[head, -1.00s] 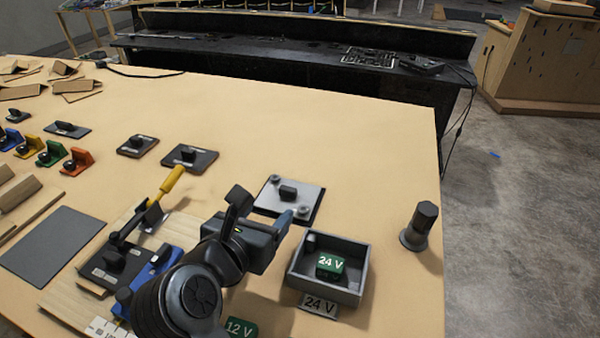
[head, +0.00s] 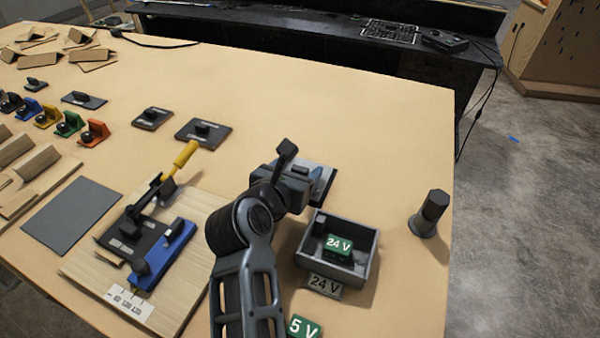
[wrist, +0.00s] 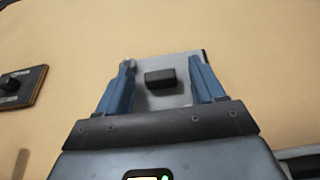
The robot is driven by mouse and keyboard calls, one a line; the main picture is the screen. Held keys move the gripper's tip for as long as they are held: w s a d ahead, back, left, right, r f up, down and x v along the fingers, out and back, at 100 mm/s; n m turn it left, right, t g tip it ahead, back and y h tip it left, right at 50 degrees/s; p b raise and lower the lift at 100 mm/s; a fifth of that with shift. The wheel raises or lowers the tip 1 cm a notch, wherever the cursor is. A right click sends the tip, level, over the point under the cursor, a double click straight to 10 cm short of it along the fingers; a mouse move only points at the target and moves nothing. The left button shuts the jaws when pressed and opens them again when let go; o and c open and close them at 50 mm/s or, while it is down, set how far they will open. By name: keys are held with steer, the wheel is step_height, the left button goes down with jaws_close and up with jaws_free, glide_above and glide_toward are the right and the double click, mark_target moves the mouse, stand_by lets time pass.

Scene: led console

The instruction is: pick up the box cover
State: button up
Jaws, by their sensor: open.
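The box cover (wrist: 168,99) is a flat light grey plate with a dark edge and a black block-shaped knob (wrist: 160,77) in its middle. In the head view the cover (head: 323,183) lies on the table behind the open grey box (head: 366,262), mostly hidden by my gripper. My gripper (wrist: 161,80) is open above the cover, with one blue finger on each side of the knob and a gap on both sides. I cannot tell how high the fingertips are above the plate.
The box holds a green 24 V block (head: 338,246). A dark cylindrical post (head: 430,215) stands right of it. A wooden board with a blue and black lever device (head: 165,255) lies left of my arm. Black-knobbed plates (head: 204,132) lie farther back. The table's back right is clear.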

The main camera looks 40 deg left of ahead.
steer(key=shift+c, duration=0.4)
steer(key=c, duration=1.1)
steer(key=shift+r, duration=0.15)
